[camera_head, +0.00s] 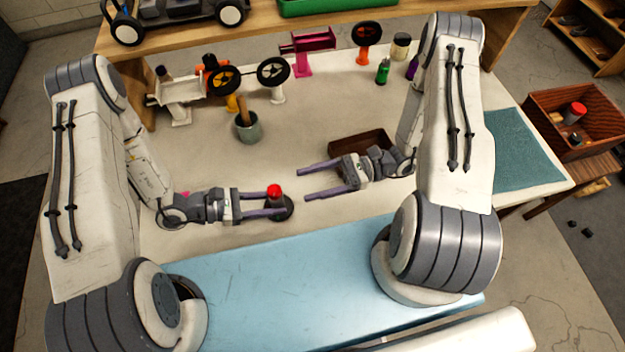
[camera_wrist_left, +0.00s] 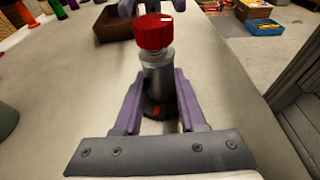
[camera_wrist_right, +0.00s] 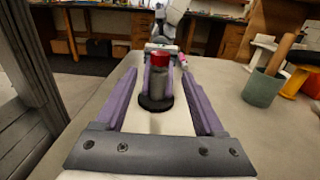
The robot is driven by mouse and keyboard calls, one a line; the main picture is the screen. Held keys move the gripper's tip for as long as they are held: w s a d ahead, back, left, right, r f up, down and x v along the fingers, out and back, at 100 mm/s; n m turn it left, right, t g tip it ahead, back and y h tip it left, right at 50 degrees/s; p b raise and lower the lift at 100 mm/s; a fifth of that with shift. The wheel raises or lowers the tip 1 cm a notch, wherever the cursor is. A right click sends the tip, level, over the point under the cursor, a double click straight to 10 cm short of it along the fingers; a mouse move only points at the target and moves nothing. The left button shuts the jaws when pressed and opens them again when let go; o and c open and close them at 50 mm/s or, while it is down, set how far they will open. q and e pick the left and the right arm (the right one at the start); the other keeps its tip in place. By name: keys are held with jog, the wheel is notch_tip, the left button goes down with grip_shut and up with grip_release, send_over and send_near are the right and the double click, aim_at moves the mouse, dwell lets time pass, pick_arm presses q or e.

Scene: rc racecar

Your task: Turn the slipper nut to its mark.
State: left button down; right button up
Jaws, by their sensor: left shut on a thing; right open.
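The slipper nut appears to be the red knurled cap (camera_wrist_left: 153,32), with a white mark on its top. It sits on an upright grey metal cylinder (camera_wrist_left: 158,80) that stands on a dark round base (camera_wrist_right: 155,103). A red mark shows on the base in the left wrist view. My left gripper (camera_head: 282,204) is shut on the grey cylinder, below the red cap. My right gripper (camera_head: 302,183) is open and empty, to the right of the red cap, with its fingers pointing at it. In the right wrist view the cap (camera_wrist_right: 159,60) shows ahead, between and beyond the fingertips.
A brown tray (camera_head: 362,143) lies behind my right gripper. A grey-green cup (camera_head: 248,128) with a wooden handle stands behind the cylinder. Wheels on stands, a pink stand (camera_head: 303,63) and small bottles line the table's back. A blue mat (camera_head: 300,275) covers the front.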

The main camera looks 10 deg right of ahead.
pick_arm(q)
jog(key=shift+c, duration=2)
grip_release()
jog(key=v, duration=1.2)
jog(key=shift+r, duration=0.1)
